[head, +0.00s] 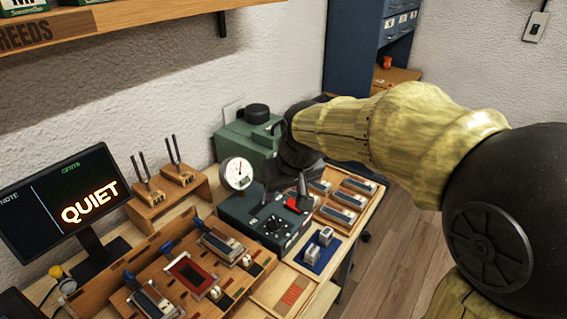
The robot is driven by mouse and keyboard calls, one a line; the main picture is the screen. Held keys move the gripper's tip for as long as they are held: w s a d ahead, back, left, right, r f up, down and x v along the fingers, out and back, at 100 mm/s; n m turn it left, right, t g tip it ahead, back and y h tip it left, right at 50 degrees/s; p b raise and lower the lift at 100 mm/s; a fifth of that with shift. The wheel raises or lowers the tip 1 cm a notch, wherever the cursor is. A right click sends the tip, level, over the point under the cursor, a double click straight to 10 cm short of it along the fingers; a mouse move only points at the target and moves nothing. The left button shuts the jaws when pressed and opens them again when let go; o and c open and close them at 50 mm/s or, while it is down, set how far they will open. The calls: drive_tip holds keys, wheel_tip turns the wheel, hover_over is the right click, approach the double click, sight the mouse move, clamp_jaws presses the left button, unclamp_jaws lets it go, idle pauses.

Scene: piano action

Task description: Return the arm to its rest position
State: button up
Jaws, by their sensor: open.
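My arm (400,125), in a yellowish cover with black joints, reaches in from the right of the head view over the workbench. Its black wrist hangs above the right part of the bench. My gripper (286,194) points down, its dark fingers apart, just above a dark teal box with a dial (262,225). A small red piece (297,205) shows by the fingers; I cannot tell whether they touch it. I see nothing held between the fingers, though the wrist hides part of that space.
A round white gauge (237,173) stands left of the gripper, close to it. A green case (240,140) is behind. A wooden rack with several modules (190,270) lies front left, a monitor (62,210) far left. A shelf (120,25) hangs above. Floor (385,265) is clear at right.

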drive_tip(key=s+d+f+m+g+h+p, duration=0.1)
drive_tip(key=s+d+f+m+p, duration=0.3)
drive_tip(key=s+d+p, duration=0.6)
drive_tip(key=s+d, duration=0.2)
drive_tip(key=shift+d+f+g+h, duration=0.3)
drive_tip(key=shift+d+f, duration=0.05)
drive_tip(key=shift+d, duration=0.05)
idle(3.9)
